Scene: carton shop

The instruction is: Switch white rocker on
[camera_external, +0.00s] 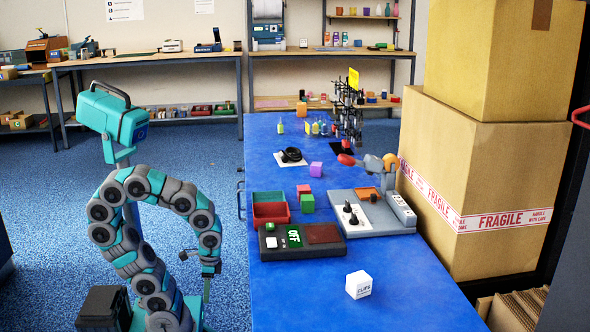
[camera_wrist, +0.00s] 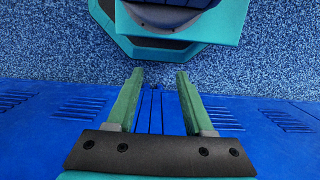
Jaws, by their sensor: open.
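A dark control box (camera_external: 330,246) lies on the blue table, near its left edge in the external view. A white rocker (camera_external: 271,242) sits on the box's left end, and a green display (camera_external: 293,236) beside it reads "OFF". My gripper (camera_external: 207,289) hangs pointing down, left of the table and apart from the box. In the wrist view my gripper (camera_wrist: 158,76) has its two green fingers spread with nothing between them. The rocker and box are not in the wrist view.
The blue table (camera_external: 290,300) is bare at its front left. A white cube (camera_external: 358,285) stands in front of the box. Red and green bins (camera_external: 270,213) stand behind it, and a grey machine (camera_external: 372,212) is at right. Large cartons (camera_external: 480,170) stand beyond the table's right side.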

